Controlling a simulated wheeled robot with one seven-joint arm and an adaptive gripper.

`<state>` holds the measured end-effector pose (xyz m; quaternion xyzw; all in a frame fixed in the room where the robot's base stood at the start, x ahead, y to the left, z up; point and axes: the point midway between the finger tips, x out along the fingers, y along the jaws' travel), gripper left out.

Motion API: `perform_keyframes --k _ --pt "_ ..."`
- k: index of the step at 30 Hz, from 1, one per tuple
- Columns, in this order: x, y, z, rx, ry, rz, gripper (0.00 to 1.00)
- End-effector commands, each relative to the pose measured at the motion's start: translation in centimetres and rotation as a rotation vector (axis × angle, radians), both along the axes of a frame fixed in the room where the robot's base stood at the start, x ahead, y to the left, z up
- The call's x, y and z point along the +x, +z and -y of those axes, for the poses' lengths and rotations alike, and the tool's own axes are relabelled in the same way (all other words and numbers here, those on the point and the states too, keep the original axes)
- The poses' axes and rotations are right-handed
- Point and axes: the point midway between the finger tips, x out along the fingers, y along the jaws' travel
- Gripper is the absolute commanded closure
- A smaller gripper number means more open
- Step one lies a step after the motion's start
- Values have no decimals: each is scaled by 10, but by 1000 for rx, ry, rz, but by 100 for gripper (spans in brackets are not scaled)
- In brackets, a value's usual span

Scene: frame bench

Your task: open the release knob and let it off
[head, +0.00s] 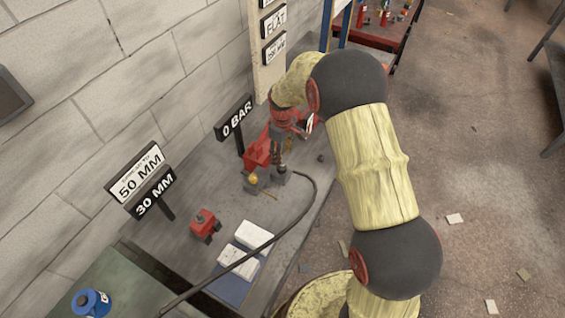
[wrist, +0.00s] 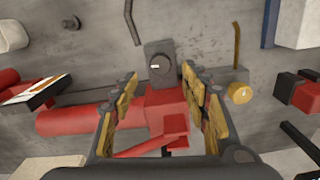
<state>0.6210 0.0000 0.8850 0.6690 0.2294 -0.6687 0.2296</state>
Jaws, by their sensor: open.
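A dark round knob (wrist: 159,67) with a short white mark sits on a grey block at the end of the red pump (wrist: 75,118) in the wrist view. The white mark lies roughly level across the picture. My gripper (wrist: 158,82) is open, with its yellow-padded fingers on either side of the picture's middle and the knob showing between and beyond their tips. I cannot tell whether either finger touches it. In the head view the red pump (head: 257,153) stands on the grey bench, partly hidden by my arm, and the knob cannot be made out.
A brass round fitting (wrist: 240,93) is right of the fingers. A black hose (head: 308,205) runs over the bench. Signs read 0 BAR (head: 234,117), 50 MM (head: 137,172) and 30 MM (head: 155,192). A small red block (head: 204,222) and white pads (head: 252,235) lie nearer.

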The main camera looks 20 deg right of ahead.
Motion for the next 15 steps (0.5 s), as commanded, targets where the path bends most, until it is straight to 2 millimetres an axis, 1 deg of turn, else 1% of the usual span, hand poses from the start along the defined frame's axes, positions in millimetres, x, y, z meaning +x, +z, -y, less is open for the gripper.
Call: perform_keyframes --k 1,6,10,15 --pt "1 10 0 0 0 4 54" --pt "0 36 0 0 0 1 54" --pt "0 45 0 0 0 0 54" --pt "0 49 0 0 0 -1 54"
